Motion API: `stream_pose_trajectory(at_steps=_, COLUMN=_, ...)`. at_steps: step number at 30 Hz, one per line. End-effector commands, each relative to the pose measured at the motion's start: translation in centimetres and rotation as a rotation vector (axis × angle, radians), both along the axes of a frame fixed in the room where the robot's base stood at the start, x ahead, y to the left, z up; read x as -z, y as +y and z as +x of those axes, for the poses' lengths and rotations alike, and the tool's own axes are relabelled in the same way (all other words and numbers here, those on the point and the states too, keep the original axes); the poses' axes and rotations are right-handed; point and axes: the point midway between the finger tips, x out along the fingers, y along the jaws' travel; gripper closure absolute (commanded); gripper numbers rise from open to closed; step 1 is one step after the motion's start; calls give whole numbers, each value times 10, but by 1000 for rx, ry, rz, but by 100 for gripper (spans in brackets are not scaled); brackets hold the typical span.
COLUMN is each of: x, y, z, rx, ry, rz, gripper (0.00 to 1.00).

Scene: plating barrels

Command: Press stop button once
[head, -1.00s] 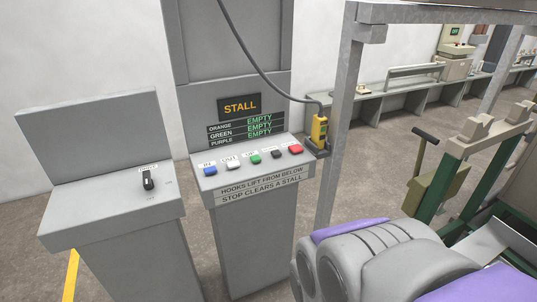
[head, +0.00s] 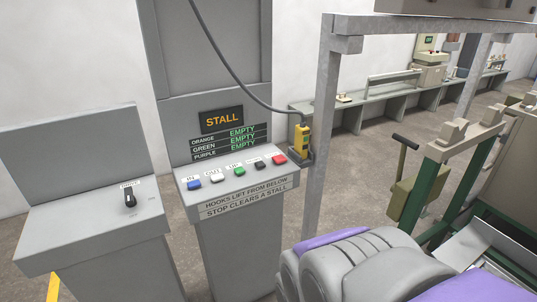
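The grey control console (head: 240,241) stands at centre left with a row of buttons on its sloped top. The buttons are blue (head: 194,182), white (head: 216,176), green (head: 239,171), black (head: 260,165) and red (head: 280,159). The label behind the red button is too small to read, so I cannot tell from it which is stop. The display (head: 221,121) above reads STALL, with ORANGE, GREEN and PURPLE each EMPTY. A plate on the front reads STOP CLEARS A STALL. My grey and purple arm parts show at lower right; my gripper is not in view.
A second console (head: 90,218) with a black switch (head: 130,198) stands at left. A yellow pendant (head: 301,139) hangs beside a grey frame post (head: 319,140) right of the buttons. A green stand (head: 427,195) is at right. Bare floor shows behind the post.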

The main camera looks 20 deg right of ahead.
Motion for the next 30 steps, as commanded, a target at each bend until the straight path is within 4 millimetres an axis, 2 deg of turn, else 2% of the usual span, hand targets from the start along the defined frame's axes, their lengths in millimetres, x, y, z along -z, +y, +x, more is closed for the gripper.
stream_pose_trajectory(at_steps=1, x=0, y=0, z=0, rx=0, ry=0, rz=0, gripper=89)
stream_pose_trajectory(at_steps=5, x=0, y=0, z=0, rx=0, ry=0, rz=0, gripper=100)
stream_pose_trajectory(at_steps=30, x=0, y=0, z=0, rx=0, ry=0, rz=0, gripper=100)
